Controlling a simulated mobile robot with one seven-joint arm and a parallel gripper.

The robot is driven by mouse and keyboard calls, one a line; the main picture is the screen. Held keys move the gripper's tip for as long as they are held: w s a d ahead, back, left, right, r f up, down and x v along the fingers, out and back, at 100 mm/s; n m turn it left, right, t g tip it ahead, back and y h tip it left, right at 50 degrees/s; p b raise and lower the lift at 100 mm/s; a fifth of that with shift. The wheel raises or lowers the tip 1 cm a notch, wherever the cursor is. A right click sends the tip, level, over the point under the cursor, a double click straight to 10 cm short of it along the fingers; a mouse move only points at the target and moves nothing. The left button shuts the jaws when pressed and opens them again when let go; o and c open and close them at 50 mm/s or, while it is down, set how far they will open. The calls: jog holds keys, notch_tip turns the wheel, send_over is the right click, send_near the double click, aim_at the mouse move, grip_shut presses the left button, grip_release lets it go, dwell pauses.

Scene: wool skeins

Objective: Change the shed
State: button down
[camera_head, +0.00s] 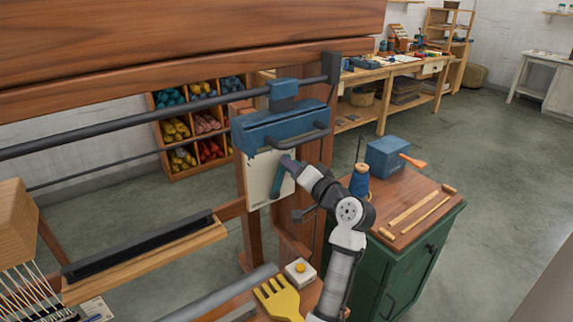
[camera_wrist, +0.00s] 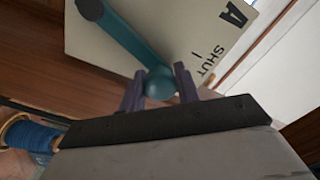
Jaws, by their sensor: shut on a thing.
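A cream plate (camera_head: 257,181) hangs on the loom's wooden upright below a blue block (camera_head: 270,126). A teal lever (camera_head: 277,182) is mounted on the plate. In the wrist view the lever (camera_wrist: 128,38) runs slantwise from a dark pivot at the upper left to a round knob. The plate (camera_wrist: 185,28) there carries a letter A and the word SHUT. My gripper (camera_head: 289,165) is at the lever's upper end in the head view. In the wrist view my gripper (camera_wrist: 160,88) is shut on the knob, one finger on each side. The fingertips are partly hidden in the head view.
A green cabinet (camera_head: 411,258) to the right bears a blue yarn spool (camera_head: 359,181), a blue box (camera_head: 387,157) and wooden sticks. A dark rail (camera_head: 150,122) crosses at left.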

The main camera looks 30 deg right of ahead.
jog(key=shift+d+f+m+p, duration=0.35)
jog(key=shift+d+m, duration=0.3)
jog(key=shift+m, duration=0.15)
jog(key=c, duration=1)
grip_release()
jog(key=s+b, duration=0.1)
jog(key=s, duration=0.3)
jog(key=s+b, duration=0.1)
jog(key=s, duration=0.4)
jog(key=s+b, duration=0.2)
jog(key=s, duration=0.2)
jog(key=shift+s+d, duration=0.3)
jog(key=shift+s, duration=0.05)
